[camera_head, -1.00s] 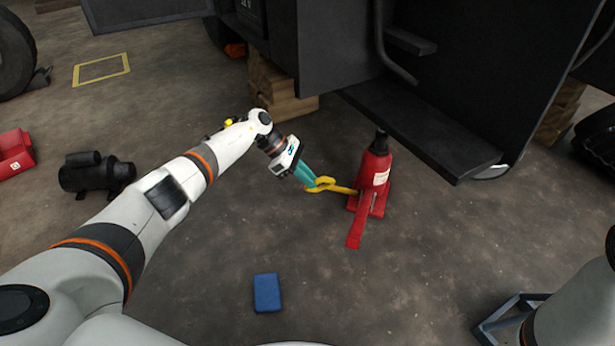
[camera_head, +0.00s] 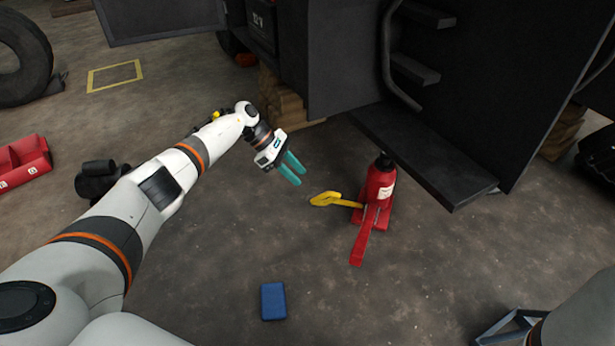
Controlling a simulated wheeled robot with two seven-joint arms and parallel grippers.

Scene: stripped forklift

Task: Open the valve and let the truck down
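A red bottle jack (camera_head: 379,182) stands upright on the floor under the edge of the black truck body (camera_head: 425,150). A yellow handle (camera_head: 336,200) sticks out from the jack's base to the left, and a red bar (camera_head: 362,238) extends from the base toward me. I cannot make out the valve itself. My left gripper (camera_head: 295,173), with teal fingers, is open and empty. It is up and to the left of the yellow handle, apart from it.
A blue block (camera_head: 273,301) lies on the floor in front. Wooden blocks (camera_head: 283,103) stand under the truck at the left, and more (camera_head: 562,133) at the right. A red bin (camera_head: 24,163) and a black cylindrical part (camera_head: 97,180) are at the left.

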